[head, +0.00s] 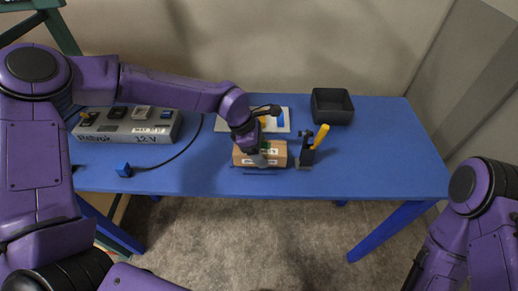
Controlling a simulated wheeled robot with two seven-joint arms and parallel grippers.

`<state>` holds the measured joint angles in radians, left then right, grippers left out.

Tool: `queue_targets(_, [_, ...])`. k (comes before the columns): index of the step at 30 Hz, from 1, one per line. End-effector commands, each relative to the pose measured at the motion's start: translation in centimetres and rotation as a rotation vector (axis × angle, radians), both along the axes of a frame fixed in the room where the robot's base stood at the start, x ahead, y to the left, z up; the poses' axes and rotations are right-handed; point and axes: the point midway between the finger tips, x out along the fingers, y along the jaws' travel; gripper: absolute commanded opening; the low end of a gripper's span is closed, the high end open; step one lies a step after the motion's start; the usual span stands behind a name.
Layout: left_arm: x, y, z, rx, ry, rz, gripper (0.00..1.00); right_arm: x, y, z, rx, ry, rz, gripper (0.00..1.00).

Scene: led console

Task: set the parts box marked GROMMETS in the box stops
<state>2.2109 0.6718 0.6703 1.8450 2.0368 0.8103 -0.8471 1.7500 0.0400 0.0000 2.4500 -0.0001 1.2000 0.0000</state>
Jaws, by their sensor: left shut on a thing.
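A tan cardboard parts box (278,160) with pale labels sits near the front middle of the blue table. The label print is too small to read. My left gripper (260,158) comes down from above and is shut on the box, covering its left part. Thin dark strips, seemingly the box stops (262,174), show along the box's front edge. The gripper and box hide the rest of them. I cannot tell whether the box rests fully down between them. My right arm shows at the lower right, with its gripper out of view.
A dark holder (307,155) with a yellow-handled tool stands just right of the box. A white board (225,124) and black bin (332,107) lie behind. The table's right side (385,155) is clear.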

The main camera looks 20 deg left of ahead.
Motion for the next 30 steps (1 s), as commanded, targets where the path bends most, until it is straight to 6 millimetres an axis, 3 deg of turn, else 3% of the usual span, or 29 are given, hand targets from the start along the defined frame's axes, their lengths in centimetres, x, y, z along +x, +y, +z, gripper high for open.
queue_targets(30, [0.02, -0.01, -0.50, 0.000, 0.000, 0.001, 0.34, 0.00, 0.00, -0.32, 0.000, 0.000, 0.000, 0.43])
